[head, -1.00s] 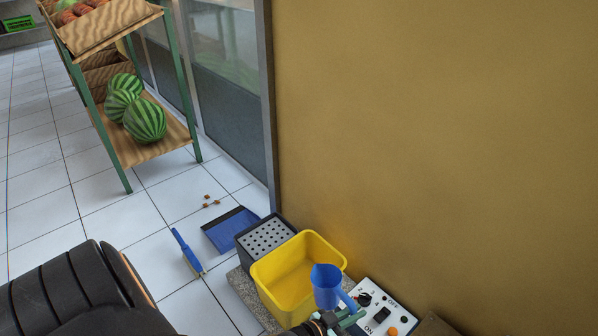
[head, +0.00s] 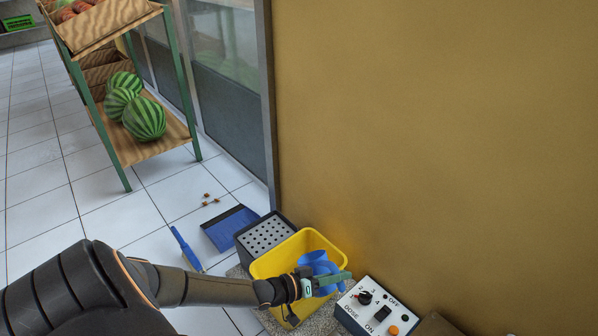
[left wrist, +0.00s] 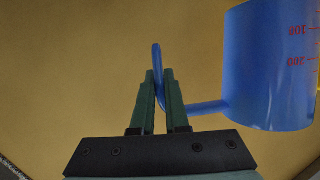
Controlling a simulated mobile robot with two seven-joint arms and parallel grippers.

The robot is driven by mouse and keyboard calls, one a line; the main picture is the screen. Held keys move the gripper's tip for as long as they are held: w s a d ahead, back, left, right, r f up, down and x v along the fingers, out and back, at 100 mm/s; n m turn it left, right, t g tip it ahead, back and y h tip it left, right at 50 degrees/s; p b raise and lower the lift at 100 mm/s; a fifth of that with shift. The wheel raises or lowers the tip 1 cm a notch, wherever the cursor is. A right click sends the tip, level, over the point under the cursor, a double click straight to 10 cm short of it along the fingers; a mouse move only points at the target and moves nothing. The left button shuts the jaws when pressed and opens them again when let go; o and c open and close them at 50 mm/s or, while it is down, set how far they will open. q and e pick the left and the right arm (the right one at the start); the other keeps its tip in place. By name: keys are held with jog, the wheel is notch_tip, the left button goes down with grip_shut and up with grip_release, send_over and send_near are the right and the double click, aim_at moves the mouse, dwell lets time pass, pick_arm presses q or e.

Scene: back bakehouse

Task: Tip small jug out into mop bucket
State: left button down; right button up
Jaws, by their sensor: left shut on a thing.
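The small jug (head: 318,262) is blue and translucent, with red scale marks that show on its side in the left wrist view (left wrist: 265,70). My left gripper (head: 338,279) is shut on the jug's handle, which stands between its two green fingers in the left wrist view (left wrist: 159,88). The jug is tilted over the right part of the yellow mop bucket (head: 273,264). My arm hides part of the bucket and the jug. I cannot see whether liquid is in the jug or leaving it. My right gripper is not in view.
A white control box (head: 372,310) with a knob and switch stands right of the bucket. A dark box with a perforated top (head: 265,237) is behind it. A blue dustpan (head: 229,228) and brush (head: 184,246) lie on the tiles. A tan wall (head: 430,140) rises close behind.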

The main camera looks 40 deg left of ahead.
aim_at(328, 263)
pick_arm(q)
jog(key=a+n+b, duration=0.1)
jog(key=b, duration=0.1)
jog(key=a+n+h+b, duration=0.1)
jog(key=b, duration=0.1)
jog(key=shift+w+a+r, duration=0.15)
jog(key=shift+w+a, duration=0.15)
jog(key=shift+w, duration=0.05)
jog(key=shift+a+r, duration=0.15)
jog(key=shift+r, duration=0.25)
jog(key=shift+r+n, duration=0.1)
jog(key=shift+n, duration=0.2)
jog(key=shift+a, duration=0.15)
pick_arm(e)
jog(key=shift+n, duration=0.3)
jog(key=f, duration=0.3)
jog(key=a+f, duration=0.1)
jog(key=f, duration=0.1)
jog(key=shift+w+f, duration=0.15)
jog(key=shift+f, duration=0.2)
pick_arm(q)
jog(key=shift+w+a+n, duration=0.1)
jog(key=shift+a+n, duration=0.1)
jog(key=shift+n, duration=0.1)
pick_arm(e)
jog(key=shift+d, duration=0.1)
pick_arm(q)
jog(key=shift+r, duration=0.15)
